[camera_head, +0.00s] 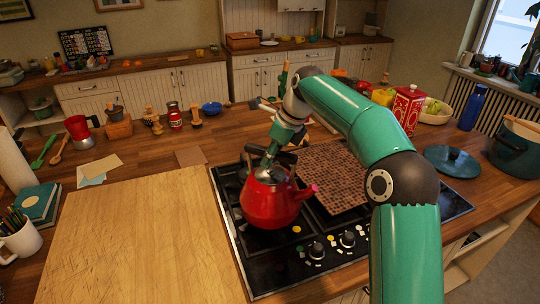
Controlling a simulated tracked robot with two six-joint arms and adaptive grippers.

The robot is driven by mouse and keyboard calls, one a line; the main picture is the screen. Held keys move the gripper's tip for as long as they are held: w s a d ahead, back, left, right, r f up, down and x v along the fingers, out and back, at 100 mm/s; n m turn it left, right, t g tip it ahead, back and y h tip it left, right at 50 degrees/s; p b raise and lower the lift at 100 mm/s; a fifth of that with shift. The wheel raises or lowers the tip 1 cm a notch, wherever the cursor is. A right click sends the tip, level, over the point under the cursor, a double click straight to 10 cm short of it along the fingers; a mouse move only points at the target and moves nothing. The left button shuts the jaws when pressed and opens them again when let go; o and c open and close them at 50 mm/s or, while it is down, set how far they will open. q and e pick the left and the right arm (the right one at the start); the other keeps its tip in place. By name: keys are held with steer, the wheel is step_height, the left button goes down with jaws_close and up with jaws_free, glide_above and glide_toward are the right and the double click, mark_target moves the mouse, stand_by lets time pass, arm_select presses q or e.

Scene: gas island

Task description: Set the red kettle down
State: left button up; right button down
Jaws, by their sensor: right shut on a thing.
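The red kettle (270,208) is at the front left of the black gas hob (262,268), with its spout pointing right. It looks upright. I cannot tell whether its base touches the hob or hangs just above it. My right gripper (268,172) reaches down from behind the kettle and is shut on it at the top, by the handle. The gripper and my green arm hide part of the handle and the back of the hob. My left gripper is not in view.
A brown mosaic board (328,176) covers the hob's middle, right of the kettle. A large wooden board (150,245) lies left of the hob and is bare. A teal lid (452,161) and teal pot (517,150) are at the right. Jars and bowls line the back.

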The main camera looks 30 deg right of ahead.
steer(key=shift+f, duration=0.25)
stand_by(0.5)
steer(key=c, duration=0.8)
jaws_free()
steer(key=shift+c, duration=0.2)
steer(key=shift+f+b, duration=0.25)
steer(key=shift+b, duration=0.05)
steer(key=v, duration=1.1)
steer(key=shift+w, duration=0.1)
steer(key=shift+s+d+r, duration=0.1)
steer(key=shift+s+r, duration=0.2)
steer(key=shift+r, duration=0.25)
